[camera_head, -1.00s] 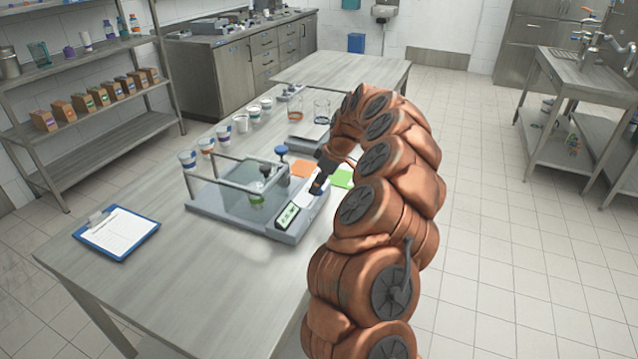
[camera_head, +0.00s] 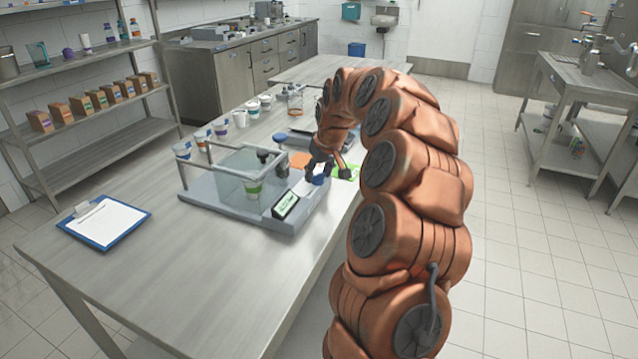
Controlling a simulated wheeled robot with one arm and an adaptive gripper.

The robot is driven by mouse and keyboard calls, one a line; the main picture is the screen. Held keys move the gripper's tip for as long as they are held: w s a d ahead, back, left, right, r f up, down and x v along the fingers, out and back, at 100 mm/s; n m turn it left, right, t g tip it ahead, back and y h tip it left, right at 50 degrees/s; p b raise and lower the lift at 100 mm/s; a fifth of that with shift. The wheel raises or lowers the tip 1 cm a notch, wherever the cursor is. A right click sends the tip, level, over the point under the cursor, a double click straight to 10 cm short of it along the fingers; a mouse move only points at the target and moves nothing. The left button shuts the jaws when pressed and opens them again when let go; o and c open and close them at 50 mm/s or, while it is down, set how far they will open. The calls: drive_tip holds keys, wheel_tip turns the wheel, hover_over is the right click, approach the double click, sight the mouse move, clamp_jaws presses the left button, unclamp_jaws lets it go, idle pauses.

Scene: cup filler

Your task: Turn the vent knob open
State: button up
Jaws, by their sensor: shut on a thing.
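The cup filler is a grey flat-based machine (camera_head: 225,213) with a clear chamber (camera_head: 232,178), and a cup (camera_head: 253,190) stands inside. A small display (camera_head: 285,204) is on its front right. A blue knob (camera_head: 318,180) sits on the base behind the display, at the right. My gripper (camera_head: 322,172) reaches down to this knob and is shut on it. The fingers and arm partly hide the knob, so its turn angle cannot be read. A dark knob (camera_head: 263,155) on a post stands by the chamber's right side.
Several cups (camera_head: 221,128) stand in a row behind the filler. A glass beaker (camera_head: 295,100) is farther back. A clipboard (camera_head: 104,222) lies at the left. The table's front is clear.

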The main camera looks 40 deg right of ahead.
drive_tip(key=m+b, duration=0.1)
drive_tip(key=m, duration=0.1)
drive_tip(key=m+h+b, duration=0.1)
drive_tip(key=b, duration=0.1)
drive_tip(key=shift+f+m+g, duration=0.3)
drive_tip(key=shift+f+m, duration=0.05)
drive_tip(key=shift+m, duration=0.05)
drive_tip(key=m+b, duration=0.1)
drive_tip(key=m+h+b, duration=0.1)
drive_tip(key=m+b, duration=0.1)
drive_tip(key=shift+a+r+g+h, duration=0.1)
drive_tip(key=shift+g+h, duration=0.2)
drive_tip(key=shift+g, duration=0.1)
drive_tip(key=m+b, duration=0.2)
drive_tip(key=m, duration=0.1)
drive_tip(key=shift+r+g+h, duration=0.15)
drive_tip(key=shift+g+h, duration=0.15)
drive_tip(key=shift+g, duration=0.1)
drive_tip(key=shift+w+m, duration=0.1)
drive_tip(key=shift+m, duration=0.2)
drive_tip(key=shift+a+r, duration=0.1)
drive_tip(key=shift+r, duration=0.05)
drive_tip(key=o, duration=1.2)
drive_tip(key=shift+c, duration=0.2)
drive_tip(key=v, duration=1.2)
drive_tip(key=shift+a, duration=0.15)
